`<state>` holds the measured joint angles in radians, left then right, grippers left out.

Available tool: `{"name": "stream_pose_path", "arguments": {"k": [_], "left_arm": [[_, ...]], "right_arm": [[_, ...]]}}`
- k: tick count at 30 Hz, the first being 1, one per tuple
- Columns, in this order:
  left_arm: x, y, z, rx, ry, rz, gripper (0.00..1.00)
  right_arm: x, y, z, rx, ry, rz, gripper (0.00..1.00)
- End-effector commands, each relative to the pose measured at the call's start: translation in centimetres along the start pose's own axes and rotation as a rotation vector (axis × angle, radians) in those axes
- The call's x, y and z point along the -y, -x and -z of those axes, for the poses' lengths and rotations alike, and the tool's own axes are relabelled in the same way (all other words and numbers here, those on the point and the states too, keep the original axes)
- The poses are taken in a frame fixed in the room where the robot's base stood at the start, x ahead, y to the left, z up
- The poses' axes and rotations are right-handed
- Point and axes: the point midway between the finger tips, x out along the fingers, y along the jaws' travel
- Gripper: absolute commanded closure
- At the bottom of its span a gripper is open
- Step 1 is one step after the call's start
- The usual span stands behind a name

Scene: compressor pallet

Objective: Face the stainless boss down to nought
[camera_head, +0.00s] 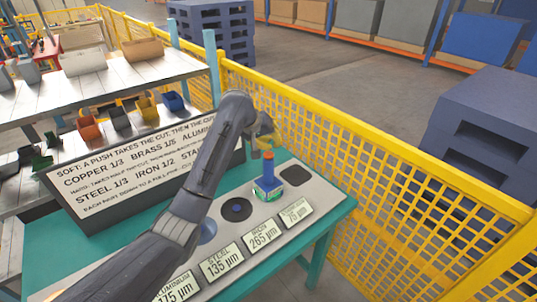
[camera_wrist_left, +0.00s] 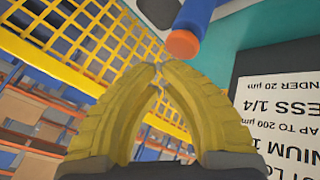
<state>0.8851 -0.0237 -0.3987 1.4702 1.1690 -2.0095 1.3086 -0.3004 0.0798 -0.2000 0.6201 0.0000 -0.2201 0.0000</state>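My left gripper (camera_head: 264,132) is above the table, its yellow fingers just over a blue post with an orange top (camera_head: 268,160). In the left wrist view the fingertips (camera_wrist_left: 157,72) meet with nothing between them, and the orange top (camera_wrist_left: 183,43) is beyond and apart from them. The post stands upright on a squat blue, green and white base (camera_head: 267,189) behind the card reading 75 µm (camera_head: 295,213). That card's metal name is too small to read, and any boss under the base is hidden. My right gripper is not in view.
Other cards read steel 135 µm (camera_head: 222,262) and iron 265 µm (camera_head: 262,235). A rules board (camera_head: 130,165) stands left. Yellow mesh fencing (camera_head: 400,200) runs behind the teal table (camera_head: 337,205).

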Motion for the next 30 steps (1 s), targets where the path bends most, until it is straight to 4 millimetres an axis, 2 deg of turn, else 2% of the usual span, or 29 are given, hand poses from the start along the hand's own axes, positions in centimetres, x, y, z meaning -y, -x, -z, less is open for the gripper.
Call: {"name": "stream_pose_path", "arguments": {"k": [20, 30], "left_arm": [[0.00, -0.01, -0.01, 0.000, 0.000, 0.000, 1.00], [0.34, -0.63, -0.36, 0.001, 0.001, 0.000, 1.00]], "right_arm": [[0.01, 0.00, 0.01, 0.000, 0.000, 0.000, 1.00], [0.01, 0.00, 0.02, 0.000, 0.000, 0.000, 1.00]]}}
